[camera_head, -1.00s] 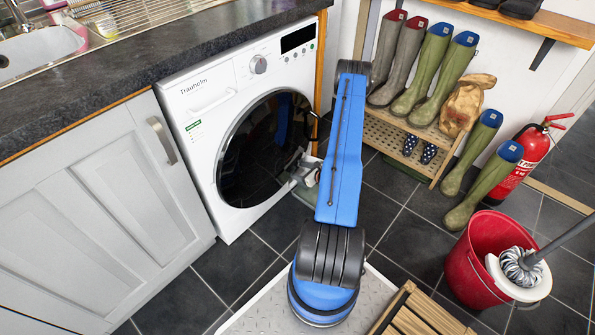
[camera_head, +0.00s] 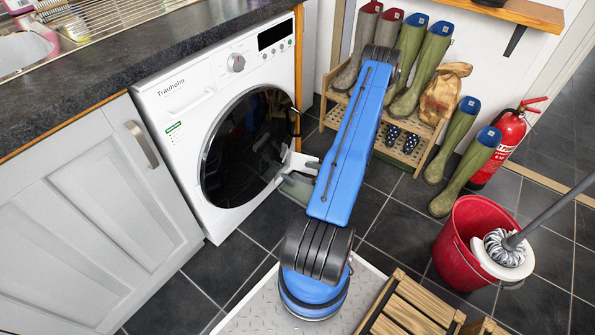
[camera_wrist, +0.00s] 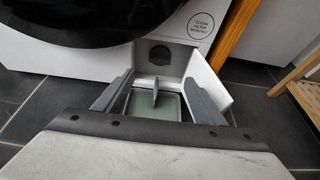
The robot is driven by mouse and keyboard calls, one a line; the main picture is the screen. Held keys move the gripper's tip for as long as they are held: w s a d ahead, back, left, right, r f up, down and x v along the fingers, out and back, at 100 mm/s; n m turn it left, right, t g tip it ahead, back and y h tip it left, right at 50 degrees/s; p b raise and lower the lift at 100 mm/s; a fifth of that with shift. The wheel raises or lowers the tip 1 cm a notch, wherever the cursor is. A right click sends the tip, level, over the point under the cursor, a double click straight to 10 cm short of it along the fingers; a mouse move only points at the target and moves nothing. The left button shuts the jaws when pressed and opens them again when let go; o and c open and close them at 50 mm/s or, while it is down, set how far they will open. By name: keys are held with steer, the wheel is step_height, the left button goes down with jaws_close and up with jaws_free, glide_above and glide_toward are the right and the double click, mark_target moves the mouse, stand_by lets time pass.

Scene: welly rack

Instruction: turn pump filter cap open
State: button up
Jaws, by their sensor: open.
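The white washing machine (camera_head: 175,135) stands under the counter. At its lower right front, a white flap (camera_wrist: 208,85) is swung open in the wrist view. A shallow grey-green tray (camera_wrist: 170,105) lies below, between the fingers. A thin grey upright piece (camera_wrist: 149,92) shows over the tray; I cannot tell what it belongs to.
The orange-brown wooden post (camera_wrist: 231,35) stands right of the flap. The slatted boot rack (camera_head: 395,148) with several wellies is beyond my arm. A red bucket (camera_head: 462,255) with a mop stands at right. Dark floor tiles are clear between.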

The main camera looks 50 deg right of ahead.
steer(key=shift+v, duration=1.1)
